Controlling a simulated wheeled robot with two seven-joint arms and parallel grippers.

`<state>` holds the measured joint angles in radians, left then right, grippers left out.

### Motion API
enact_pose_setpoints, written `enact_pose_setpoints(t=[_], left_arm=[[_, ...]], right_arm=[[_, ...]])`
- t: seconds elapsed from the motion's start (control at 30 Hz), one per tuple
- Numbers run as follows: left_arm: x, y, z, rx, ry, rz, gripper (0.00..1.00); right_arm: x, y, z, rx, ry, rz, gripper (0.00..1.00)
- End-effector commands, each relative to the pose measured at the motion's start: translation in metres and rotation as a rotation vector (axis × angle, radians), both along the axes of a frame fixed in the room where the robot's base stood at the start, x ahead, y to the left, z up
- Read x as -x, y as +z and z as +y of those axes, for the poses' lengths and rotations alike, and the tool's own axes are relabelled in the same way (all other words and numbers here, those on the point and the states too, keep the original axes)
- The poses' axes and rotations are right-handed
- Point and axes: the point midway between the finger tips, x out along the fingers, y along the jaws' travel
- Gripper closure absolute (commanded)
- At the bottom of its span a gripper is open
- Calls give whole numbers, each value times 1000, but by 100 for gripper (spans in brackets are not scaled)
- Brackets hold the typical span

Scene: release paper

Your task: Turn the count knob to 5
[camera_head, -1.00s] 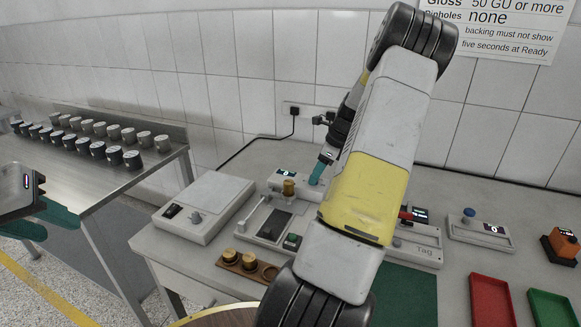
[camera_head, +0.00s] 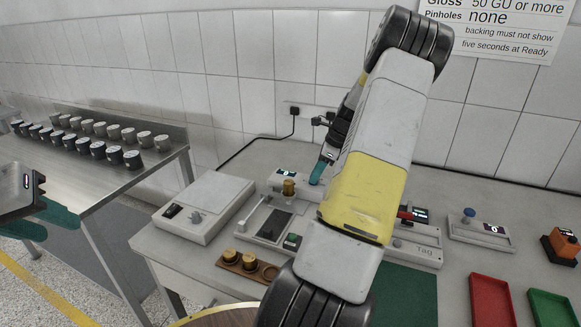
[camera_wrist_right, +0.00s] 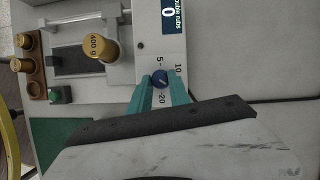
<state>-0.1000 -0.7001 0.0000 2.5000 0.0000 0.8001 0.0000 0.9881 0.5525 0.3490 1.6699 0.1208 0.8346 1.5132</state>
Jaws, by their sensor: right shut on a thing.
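The count knob (camera_wrist_right: 160,79) is a small blue knob on a pale machine panel, with the marks 5, 10 and 20 around it in the right wrist view. My right gripper (camera_wrist_right: 161,84) has its teal fingers shut on the knob, one on each side. Its tip also shows in the head view (camera_head: 317,174), where the knob is hidden. I cannot tell exactly which mark the knob points to. The display (camera_wrist_right: 170,14) beside it reads 0 double rubs. My left gripper (camera_head: 42,222) is at the far left, teal fingers apart, holding nothing visible.
A brass 400 g weight (camera_wrist_right: 101,44) stands on the machine close to my right gripper. A wooden holder (camera_head: 250,266) with brass weights sits in front. A red tray (camera_head: 492,300) and a green tray (camera_head: 553,307) lie at right. Several cans stand on the left metal table (camera_head: 160,160).

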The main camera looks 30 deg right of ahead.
Motion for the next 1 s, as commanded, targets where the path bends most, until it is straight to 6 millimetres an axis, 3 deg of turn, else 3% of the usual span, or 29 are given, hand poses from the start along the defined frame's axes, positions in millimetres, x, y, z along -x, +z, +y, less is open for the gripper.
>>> enact_pose_setpoints(t=[1.0], left_arm=[[0,0,0,0,0,0,64]], right_arm=[[-9,0,-2,2,901,-1,100]])
